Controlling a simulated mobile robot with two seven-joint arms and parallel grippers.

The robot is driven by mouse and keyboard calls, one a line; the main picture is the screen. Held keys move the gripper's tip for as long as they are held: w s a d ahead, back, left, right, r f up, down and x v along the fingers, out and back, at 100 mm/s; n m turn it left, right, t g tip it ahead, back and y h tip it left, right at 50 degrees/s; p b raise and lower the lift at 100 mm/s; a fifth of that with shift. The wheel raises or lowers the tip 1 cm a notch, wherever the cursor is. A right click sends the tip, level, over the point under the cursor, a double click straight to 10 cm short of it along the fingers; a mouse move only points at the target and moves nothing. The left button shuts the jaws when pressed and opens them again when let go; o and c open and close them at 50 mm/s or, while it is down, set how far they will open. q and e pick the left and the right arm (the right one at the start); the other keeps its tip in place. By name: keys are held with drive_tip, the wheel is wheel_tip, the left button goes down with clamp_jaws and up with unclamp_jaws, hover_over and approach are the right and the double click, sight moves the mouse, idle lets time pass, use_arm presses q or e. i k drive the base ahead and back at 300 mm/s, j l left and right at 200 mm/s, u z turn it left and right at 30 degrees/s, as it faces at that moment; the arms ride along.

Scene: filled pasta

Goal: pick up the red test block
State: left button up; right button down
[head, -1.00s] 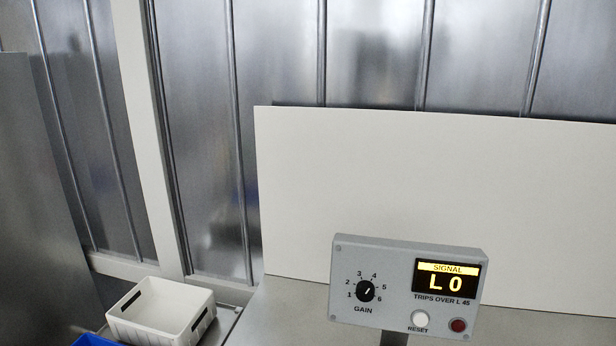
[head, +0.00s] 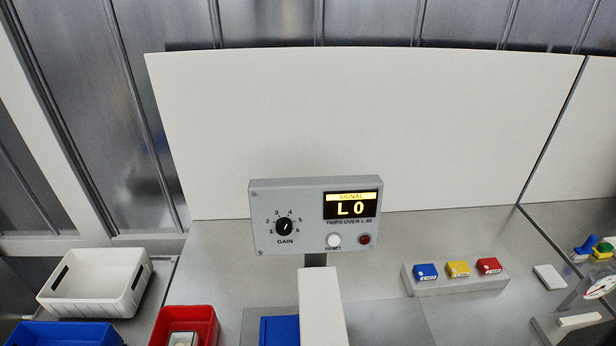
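The red test block (head: 489,266) sits at the right end of a row on a low grey holder (head: 458,286) on the grey worktop, right of centre in the head view. A yellow block (head: 457,269) and a blue block (head: 425,271) sit to its left in the same row. Each block has a small pale label on its front, too small to read. Neither of my grippers shows in the head view.
A grey control box (head: 308,240) with a gain knob reads "L 0". A white upright block-like part (head: 321,305) stands before it. White (head: 141,291), blue (head: 30,334) and red (head: 211,318) bins are at left. A dial gauge (head: 600,287) is at far right.

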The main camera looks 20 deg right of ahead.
sight(486, 264)
drive_tip(key=z, duration=1.8)
